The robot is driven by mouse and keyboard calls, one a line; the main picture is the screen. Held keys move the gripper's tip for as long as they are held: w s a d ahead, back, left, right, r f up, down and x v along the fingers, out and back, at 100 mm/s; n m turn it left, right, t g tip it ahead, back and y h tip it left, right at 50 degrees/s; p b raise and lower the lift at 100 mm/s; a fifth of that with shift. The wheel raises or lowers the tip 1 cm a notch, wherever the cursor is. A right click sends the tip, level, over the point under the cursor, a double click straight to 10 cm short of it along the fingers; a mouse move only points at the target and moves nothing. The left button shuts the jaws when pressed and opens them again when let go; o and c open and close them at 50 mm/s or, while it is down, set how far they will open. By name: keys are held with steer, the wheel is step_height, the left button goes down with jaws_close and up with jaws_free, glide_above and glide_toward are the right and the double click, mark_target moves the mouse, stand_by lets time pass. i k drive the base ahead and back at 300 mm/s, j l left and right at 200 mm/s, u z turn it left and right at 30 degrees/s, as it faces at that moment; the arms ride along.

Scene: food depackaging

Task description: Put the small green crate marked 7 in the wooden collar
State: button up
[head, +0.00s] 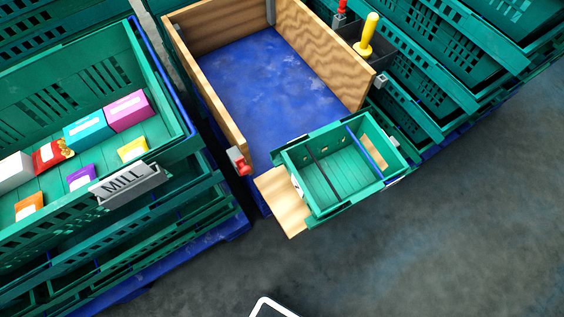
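The small green crate (297,178) is in the head view, upright with its open top towards me, and looks empty. A dark strap and a blue strap or bar cross it. I cannot read a 7 on it; a small white label shows at its right edge. The wooden collar (205,82) stands behind it around a blue floor (265,80). The crate overlaps the collar's front side in the picture, with wood showing to its left; I cannot tell whether it rests on that wood or hangs above it. My gripper is not in view.
A large green crate (180,140) with several coloured packets and a MILL sign (127,183) stands at left. Stacked green crates (440,85) stand at right. A dark holder with a yellow-handled tool (367,35) is at the collar's right.

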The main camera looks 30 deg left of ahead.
mark_target(267, 88)
steer(key=u, duration=2.5)
steer(key=k+l, duration=0.1)
steer(key=l, duration=0.3)
steer(key=k+l, duration=0.15)
steer(key=l, duration=0.3)
steer(key=k+l, duration=0.1)
steer(key=l, duration=0.3)
steer(key=k+l, duration=0.15)
steer(key=l, duration=0.25)
